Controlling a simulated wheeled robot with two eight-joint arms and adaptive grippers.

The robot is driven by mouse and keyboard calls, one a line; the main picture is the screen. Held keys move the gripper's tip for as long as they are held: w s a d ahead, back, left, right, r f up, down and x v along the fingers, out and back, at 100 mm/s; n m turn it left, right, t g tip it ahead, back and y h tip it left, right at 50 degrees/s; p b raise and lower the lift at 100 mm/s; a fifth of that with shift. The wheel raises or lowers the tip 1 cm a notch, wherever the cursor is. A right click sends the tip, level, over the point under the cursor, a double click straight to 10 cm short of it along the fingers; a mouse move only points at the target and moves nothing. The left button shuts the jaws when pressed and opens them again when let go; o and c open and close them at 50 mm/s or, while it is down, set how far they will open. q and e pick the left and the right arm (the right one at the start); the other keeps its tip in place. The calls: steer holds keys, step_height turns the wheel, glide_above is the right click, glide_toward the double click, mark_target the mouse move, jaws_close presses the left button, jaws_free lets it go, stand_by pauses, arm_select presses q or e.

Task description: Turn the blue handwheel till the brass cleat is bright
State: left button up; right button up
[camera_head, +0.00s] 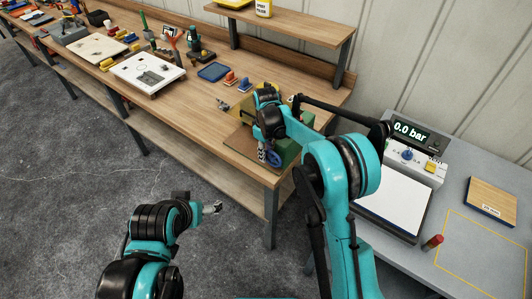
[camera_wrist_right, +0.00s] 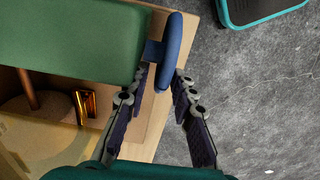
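The blue handwheel (camera_wrist_right: 172,48) is seen almost edge-on in the right wrist view, on the side of a green block (camera_wrist_right: 70,40). It also shows in the head view (camera_head: 273,158) at the bench's near corner. My right gripper (camera_wrist_right: 164,72) is open, its fingers on either side of the wheel's near rim with gaps visible. A small brass cleat (camera_wrist_right: 87,103), orange-gold with dark patches, sits below the green block in the wrist view. I cannot make out the cleat in the head view. My left gripper (camera_head: 213,208) is away from the bench, over the floor; its opening is unclear.
The wooden bench (camera_head: 215,125) carries a blue tray (camera_head: 214,72), a white board (camera_head: 148,72) and several small parts. At right, a grey table (camera_head: 478,240) holds a display box (camera_head: 408,135) reading 0.0 bar, a wooden block (camera_head: 491,201) and a red-capped cylinder (camera_head: 432,243).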

jaws_close()
steer(key=shift+f, duration=0.1)
steer(key=shift+w+a+f+g+h, duration=0.15)
steer(key=shift+a+f+g+h, duration=0.1)
steer(key=shift+g+h, duration=0.5)
steer(key=shift+d+f+g+h+b, duration=0.1)
steer(key=shift+f+g+h+b, duration=0.15)
steer(key=shift+g+h, duration=0.4)
steer(key=shift+f+g+h+b, duration=0.1)
steer(key=shift+f+g+h, duration=0.1)
steer(key=shift+h, duration=0.7)
steer(key=shift+o, duration=1.6)
jaws_free()
